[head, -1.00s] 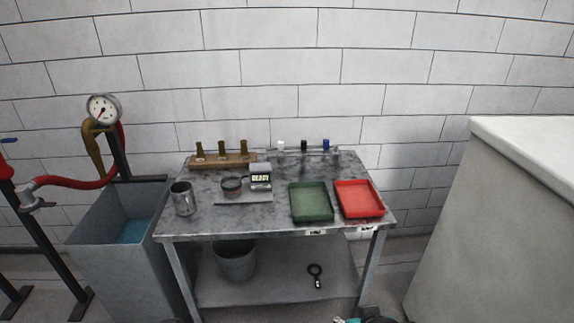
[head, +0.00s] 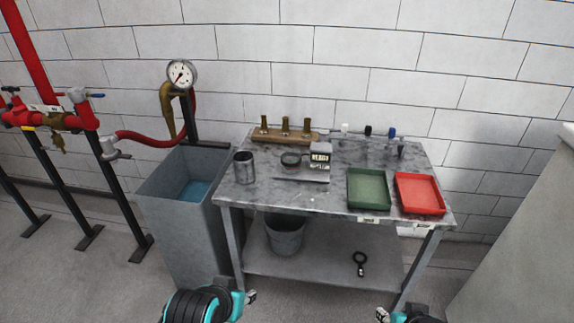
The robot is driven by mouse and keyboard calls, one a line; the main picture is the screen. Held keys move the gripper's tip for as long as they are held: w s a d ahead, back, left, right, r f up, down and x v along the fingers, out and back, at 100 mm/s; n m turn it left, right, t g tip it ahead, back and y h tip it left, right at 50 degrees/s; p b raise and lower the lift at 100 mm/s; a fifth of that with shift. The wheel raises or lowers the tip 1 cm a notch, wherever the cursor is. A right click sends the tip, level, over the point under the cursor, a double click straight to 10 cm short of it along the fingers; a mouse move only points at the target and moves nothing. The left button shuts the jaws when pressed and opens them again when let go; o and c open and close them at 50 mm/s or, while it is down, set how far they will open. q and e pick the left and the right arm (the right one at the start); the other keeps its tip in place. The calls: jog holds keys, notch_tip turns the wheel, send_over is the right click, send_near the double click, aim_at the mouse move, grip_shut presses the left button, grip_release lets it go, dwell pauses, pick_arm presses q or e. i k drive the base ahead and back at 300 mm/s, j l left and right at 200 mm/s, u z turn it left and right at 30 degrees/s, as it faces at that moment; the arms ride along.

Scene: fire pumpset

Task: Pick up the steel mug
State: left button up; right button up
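The steel mug (head: 245,168) is a grey metal cylinder standing upright near the left edge of the grey table top (head: 310,199). My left gripper (head: 249,297) is low in the head view, in front of the table and well below the mug. My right gripper (head: 382,314) is at the bottom edge, mostly cut off. Neither gripper touches the mug. The fingers are too small and partly hidden to tell whether they are open or shut.
A green tray (head: 368,203) and red tray (head: 419,209) lie on the right of the table. A wooden block with brass nozzles (head: 285,135), a small scale (head: 320,155) and a dark round tin (head: 291,160) stand behind. A grey water tank (head: 180,228) and pressure gauge (head: 182,74) are left.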

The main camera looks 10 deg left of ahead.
aim_at(243, 160)
jog(key=i+u, duration=0.1)
jog(key=u, duration=0.25)
jog(key=i+u, duration=0.1)
jog(key=u, duration=0.25)
